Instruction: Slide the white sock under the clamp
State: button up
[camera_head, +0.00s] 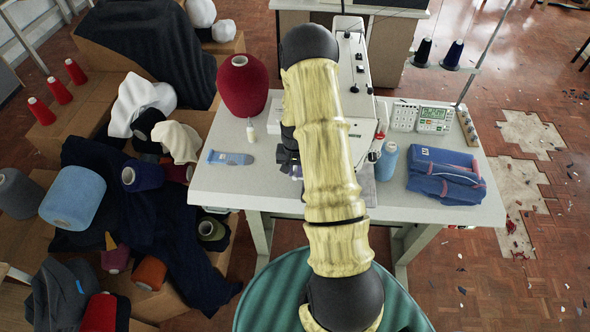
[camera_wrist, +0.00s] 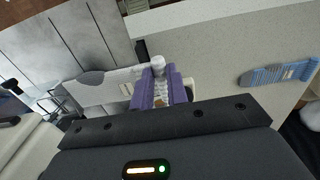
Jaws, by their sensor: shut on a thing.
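The white sock (camera_wrist: 115,84) has a grey patch and lies flat and level in the wrist view. Its right end is between the purple fingers of my gripper (camera_wrist: 160,92), which is shut on it. The sock stretches left over the metal plate (camera_wrist: 80,45) of the sewing machine. Its left end is beside small metal parts (camera_wrist: 58,104), which may be the clamp; whether it is under them I cannot tell. In the head view my arm covers the sock and most of the gripper in front of the white sewing machine (camera_head: 357,88).
A blue sock (camera_head: 229,158) lies on the table (camera_head: 225,185) to the left; it shows in the wrist view (camera_wrist: 280,73) too. A red yarn cone (camera_head: 242,86) stands behind it.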

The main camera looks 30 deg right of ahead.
jog(key=o, duration=0.9)
notch_tip(320, 180, up, 17)
jog(key=b, duration=0.3)
jog(key=shift+r+b, duration=0.2)
jog(key=shift+b, duration=0.2)
jog(key=shift+a, duration=0.1)
jog(key=s+a+r+n+t, duration=0.1)
jog(key=s+a+n, duration=0.1)
jog(key=s+a, duration=0.3)
jog(key=s+a+r+n, duration=0.1)
jog(key=s+a+n, duration=0.1)
jog(key=s+a, duration=0.3)
jog(key=s+a+r+n+t, duration=0.1)
jog(key=s+a+r+n, duration=0.1)
jog(key=s+a, duration=0.3)
jog(key=shift+n+t, duration=0.3)
jog(key=shift+n, duration=0.1)
